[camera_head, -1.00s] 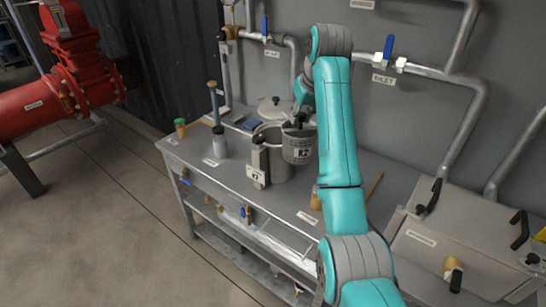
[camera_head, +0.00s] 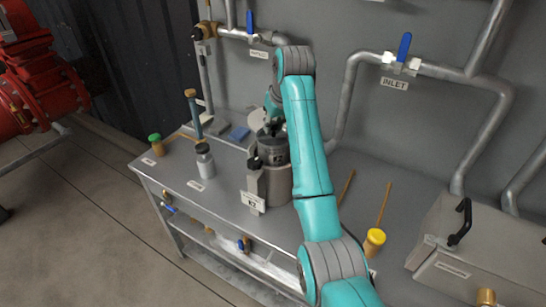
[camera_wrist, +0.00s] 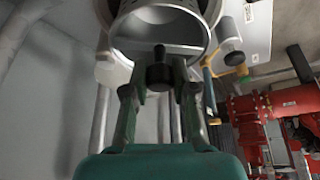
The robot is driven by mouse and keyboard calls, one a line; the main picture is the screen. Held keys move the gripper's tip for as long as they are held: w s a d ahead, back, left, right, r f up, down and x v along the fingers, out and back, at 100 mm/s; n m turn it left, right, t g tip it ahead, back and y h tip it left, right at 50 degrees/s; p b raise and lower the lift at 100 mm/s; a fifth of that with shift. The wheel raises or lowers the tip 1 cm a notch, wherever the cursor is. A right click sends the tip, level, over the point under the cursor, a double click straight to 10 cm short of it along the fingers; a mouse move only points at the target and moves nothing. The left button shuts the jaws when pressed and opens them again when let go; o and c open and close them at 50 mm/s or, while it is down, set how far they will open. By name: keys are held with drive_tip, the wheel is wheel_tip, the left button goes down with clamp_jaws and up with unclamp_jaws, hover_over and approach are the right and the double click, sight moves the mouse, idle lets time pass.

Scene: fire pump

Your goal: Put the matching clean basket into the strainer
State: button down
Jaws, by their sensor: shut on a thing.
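The strainer (camera_head: 279,186) is a grey metal pot on the bench, with a bracket and a white tag (camera_head: 252,203) that seems to read K2 on its left front. A dark grey basket (camera_head: 273,150) is at the strainer's mouth, its upper part showing above the rim. How deep it sits is hard to tell. My gripper (camera_head: 272,128) is above it. In the wrist view my gripper (camera_wrist: 160,88) has its fingers on either side of the black knob (camera_wrist: 160,70) of the basket, whose round rim (camera_wrist: 160,48) shows beyond. My arm hides part of the strainer's right side.
A grey jar (camera_head: 205,162), a blue-handled brush (camera_head: 194,112) and a green-capped item (camera_head: 155,143) stand left on the bench. A blue pad (camera_head: 239,133) lies behind. A yellow-capped item (camera_head: 374,242) is at right. Pipes with the inlet valve (camera_head: 403,55) run along the wall.

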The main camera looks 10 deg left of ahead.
sight(278, 142)
wheel_tip(278, 142, down, 11)
drive_tip(key=shift+r, duration=0.1)
idle(0.4)
drive_tip(key=c, duration=0.9)
unclamp_jaws()
drive_tip(key=shift+c, duration=0.2)
drive_tip(key=v, duration=1.2)
drive_tip(key=shift+d, duration=0.1)
drive_tip(key=shift+s, duration=0.1)
